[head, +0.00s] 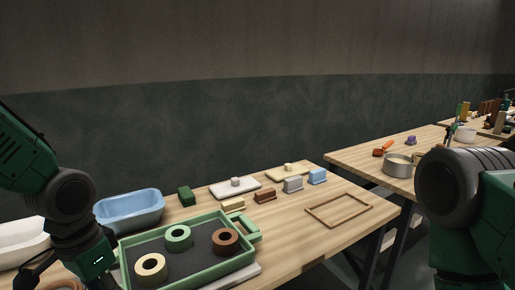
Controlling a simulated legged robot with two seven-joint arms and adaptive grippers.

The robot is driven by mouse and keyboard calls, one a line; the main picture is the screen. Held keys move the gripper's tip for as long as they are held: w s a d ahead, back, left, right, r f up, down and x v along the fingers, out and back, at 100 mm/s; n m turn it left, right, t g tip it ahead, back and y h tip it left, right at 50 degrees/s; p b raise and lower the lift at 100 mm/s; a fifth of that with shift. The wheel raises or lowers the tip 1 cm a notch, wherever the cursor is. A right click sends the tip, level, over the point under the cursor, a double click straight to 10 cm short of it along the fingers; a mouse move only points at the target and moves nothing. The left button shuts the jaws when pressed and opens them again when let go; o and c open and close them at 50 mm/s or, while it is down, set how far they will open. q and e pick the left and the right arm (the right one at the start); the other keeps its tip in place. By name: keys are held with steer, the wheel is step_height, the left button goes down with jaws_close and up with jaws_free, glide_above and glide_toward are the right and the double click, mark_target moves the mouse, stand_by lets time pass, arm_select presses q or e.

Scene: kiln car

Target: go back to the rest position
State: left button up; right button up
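My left arm comes in from the left edge, and my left gripper (45,280) hangs low at the bottom left corner. It is partly cut off by the picture edge, so its fingertips do not show clearly. It is over the near left end of the table, left of the green tray (245,258). I see nothing clearly held in it. A bulky part of my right arm fills the right side of the picture, but my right gripper is out of view.
The tray holds green (167,237), brown (214,240) and cream (138,268) rings. Behind it are a blue tub (128,212), a dark green block (187,195) and several small blocks. A wooden frame (366,209) lies at right. A second table (345,158) holds a metal pan (397,168).

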arm_select(q)
steer(key=s+d+f+n, duration=0.1)
steer(key=s+f, duration=0.2)
steer(key=f, duration=0.5)
steer(key=s+d+f+n, duration=0.1)
steer(key=s+f+n, duration=0.15)
steer(key=f, duration=0.65)
steer(key=s+a+f+n+y+b, duration=0.1)
steer(key=s+a+f, duration=0.2)
steer(key=s+f, duration=0.7)
steer(key=s, duration=0.3)
steer(key=shift+a+f, duration=0.25)
steer(key=shift+f, duration=0.05)
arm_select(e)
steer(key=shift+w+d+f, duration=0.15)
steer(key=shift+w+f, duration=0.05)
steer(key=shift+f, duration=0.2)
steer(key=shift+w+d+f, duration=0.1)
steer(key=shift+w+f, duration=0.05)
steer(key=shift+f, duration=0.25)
arm_select(q)
steer(key=shift+w+a+f, duration=0.1)
steer(key=shift+a, duration=0.05)
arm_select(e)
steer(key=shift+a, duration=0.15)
